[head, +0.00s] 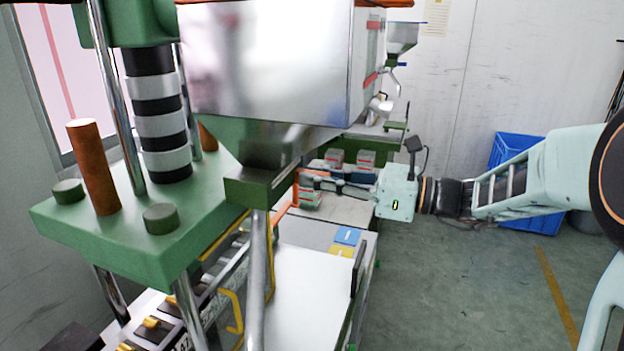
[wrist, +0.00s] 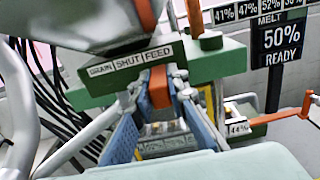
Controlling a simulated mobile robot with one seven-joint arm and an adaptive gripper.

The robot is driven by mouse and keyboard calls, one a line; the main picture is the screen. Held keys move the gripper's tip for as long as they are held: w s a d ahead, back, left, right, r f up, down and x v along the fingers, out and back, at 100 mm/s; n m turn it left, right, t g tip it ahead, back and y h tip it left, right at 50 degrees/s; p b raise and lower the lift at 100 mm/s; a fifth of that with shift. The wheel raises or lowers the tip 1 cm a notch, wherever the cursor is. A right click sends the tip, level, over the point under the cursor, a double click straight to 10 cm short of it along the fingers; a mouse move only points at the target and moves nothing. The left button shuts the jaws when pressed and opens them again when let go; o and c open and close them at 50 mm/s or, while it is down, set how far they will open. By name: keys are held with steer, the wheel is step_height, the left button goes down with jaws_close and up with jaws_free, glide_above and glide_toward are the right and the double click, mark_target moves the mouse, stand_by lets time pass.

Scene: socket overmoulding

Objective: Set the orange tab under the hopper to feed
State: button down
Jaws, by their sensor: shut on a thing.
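The orange tab (wrist: 158,92) is in the wrist view, hanging below a green block (wrist: 110,84) under the hopper. The block's label strip (wrist: 130,58) reads what looks like DRAIN, SHUT and FEED from left to right. The tab is below the FEED word. My gripper (wrist: 160,88) is shut on the tab, one fingertip on each side, with blue finger pads. In the head view my gripper (head: 305,182) reaches in from the right, beside the lower part of the metal hopper (head: 270,65). The tab is hard to make out there.
A large green press (head: 140,240) with steel columns stands at left in the head view. A display (wrist: 282,40) reads 50% READY in the wrist view. A blue crate (head: 510,160) stands on the open floor behind my arm.

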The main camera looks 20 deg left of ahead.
steer(key=shift+w+d, duration=0.1)
steer(key=shift+w, duration=0.25)
steer(key=shift+r, duration=0.1)
steer(key=c, duration=1.9)
jaws_free()
steer(key=shift+w, duration=0.15)
steer(key=d, duration=0.8)
steer(key=s+d, duration=0.1)
steer(key=d, duration=0.3)
